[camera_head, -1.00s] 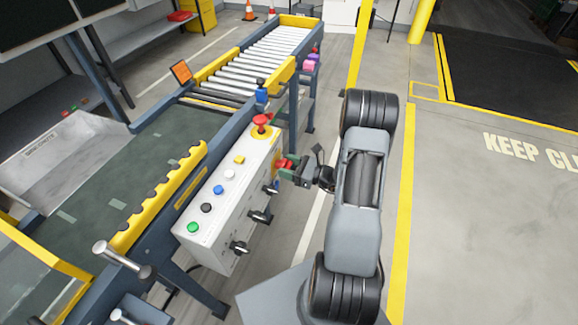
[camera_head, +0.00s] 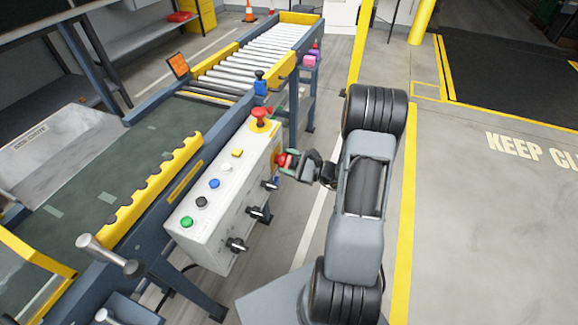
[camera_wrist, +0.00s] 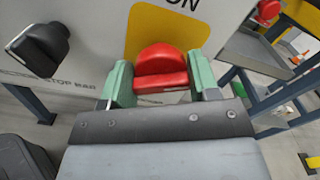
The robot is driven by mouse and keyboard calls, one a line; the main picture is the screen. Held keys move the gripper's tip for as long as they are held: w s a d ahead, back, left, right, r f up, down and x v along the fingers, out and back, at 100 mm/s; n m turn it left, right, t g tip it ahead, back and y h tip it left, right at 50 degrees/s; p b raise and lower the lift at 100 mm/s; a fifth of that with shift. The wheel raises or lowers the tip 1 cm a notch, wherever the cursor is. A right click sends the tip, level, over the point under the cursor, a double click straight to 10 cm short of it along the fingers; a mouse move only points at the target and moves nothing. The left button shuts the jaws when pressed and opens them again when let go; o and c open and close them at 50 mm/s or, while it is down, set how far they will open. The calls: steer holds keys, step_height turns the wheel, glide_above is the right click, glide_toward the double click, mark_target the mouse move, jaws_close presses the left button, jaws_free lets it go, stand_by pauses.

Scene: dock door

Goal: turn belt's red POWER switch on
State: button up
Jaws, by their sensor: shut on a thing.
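The red POWER switch (camera_wrist: 160,68) sits on a yellow plate on the side of the white control box (camera_head: 212,213). In the wrist view the letters "ON" show above it. My gripper (camera_wrist: 158,86) has its two green fingers on either side of the red knob and is shut on it. In the head view my gripper (camera_head: 290,162) is at the box's right side, near its far end, with the red knob (camera_head: 281,159) partly hidden by the fingers. The wrist view shows a slot-like edge across the knob running nearly level.
The box top has a red mushroom button (camera_head: 261,114) and several coloured buttons, among them green (camera_head: 186,221) and blue (camera_head: 214,184). Black knobs (camera_head: 238,244) stick out of its side. The conveyor belt (camera_head: 115,185) lies left. Open floor (camera_head: 480,240) lies right.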

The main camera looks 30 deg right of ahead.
steer(key=n+b, duration=0.3)
steer(key=shift+f+n+b, duration=0.3)
steer(key=shift+n+b, duration=0.05)
steer(key=shift+n, duration=0.05)
steer(key=n+b, duration=0.3)
steer(key=b, duration=0.1)
steer(key=shift+a+f+n, duration=0.1)
steer(key=shift+n, duration=0.2)
steer(key=n+b, duration=0.3)
steer(key=b, duration=0.1)
steer(key=shift+s, duration=0.1)
steer(key=n+b, duration=0.1)
steer(key=b, duration=0.2)
steer(key=shift+n, duration=0.4)
steer(key=shift+r, duration=0.2)
steer(key=o, duration=0.9)
